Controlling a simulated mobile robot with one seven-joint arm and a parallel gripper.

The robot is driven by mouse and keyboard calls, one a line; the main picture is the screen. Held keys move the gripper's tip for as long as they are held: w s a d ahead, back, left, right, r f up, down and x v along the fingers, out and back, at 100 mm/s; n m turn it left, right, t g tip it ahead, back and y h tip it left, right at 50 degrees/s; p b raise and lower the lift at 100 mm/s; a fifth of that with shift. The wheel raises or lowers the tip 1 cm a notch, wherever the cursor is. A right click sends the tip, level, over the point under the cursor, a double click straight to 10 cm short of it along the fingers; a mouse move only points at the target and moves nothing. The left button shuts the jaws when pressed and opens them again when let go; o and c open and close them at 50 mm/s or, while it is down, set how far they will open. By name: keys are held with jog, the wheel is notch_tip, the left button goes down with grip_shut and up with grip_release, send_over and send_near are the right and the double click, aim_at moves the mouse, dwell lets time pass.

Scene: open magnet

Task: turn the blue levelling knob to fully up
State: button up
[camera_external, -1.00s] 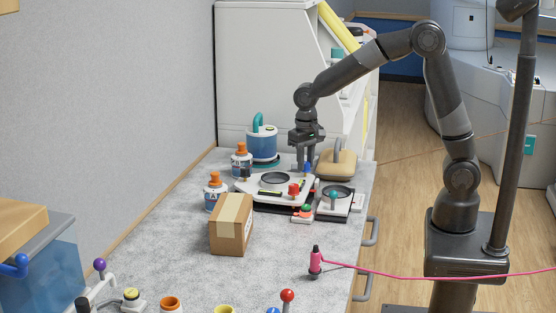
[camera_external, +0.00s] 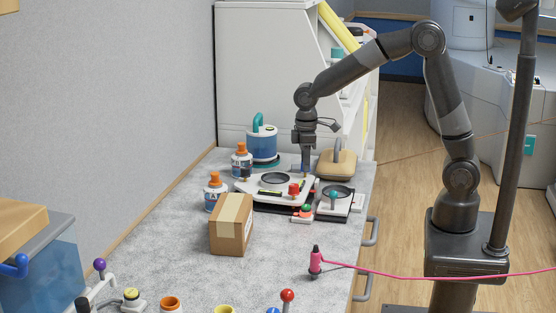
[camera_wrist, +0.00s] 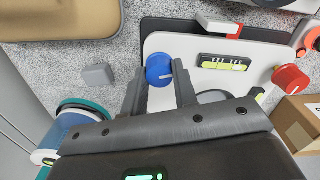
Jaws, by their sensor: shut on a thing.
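The blue levelling knob (camera_wrist: 159,69) sits at a corner of the white levelling plate (camera_wrist: 185,45) in the wrist view. It is a round blue cap with a white pointer line, which points to the right in that view. My gripper (camera_wrist: 160,76) has one finger on either side of the knob and is shut on it. In the external view my gripper (camera_external: 305,163) points straight down at the far right corner of the white plate (camera_external: 262,196) and mostly hides the knob. A bubble vial (camera_wrist: 224,62) lies on the plate beside the knob.
A red knob (camera_wrist: 290,78) stands on the same plate. A tan handled block (camera_external: 336,165) is close on the right, a blue jar (camera_external: 262,146) behind left. A smaller device (camera_external: 338,198) and a cardboard box (camera_external: 230,232) stand nearer the camera. The front-middle bench is mostly clear.

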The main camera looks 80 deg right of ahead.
jog(key=n, duration=0.3)
jog(key=shift+a+n, duration=0.1)
jog(key=shift+n, duration=0.3)
jog(key=n, duration=0.4)
jog(key=shift+n, duration=0.3)
jog(key=n, duration=0.4)
jog(key=shift+n, duration=2.2)
jog(key=o, duration=1)
notch_tip(320, 180, up, 11)
jog(key=shift+f, duration=0.1)
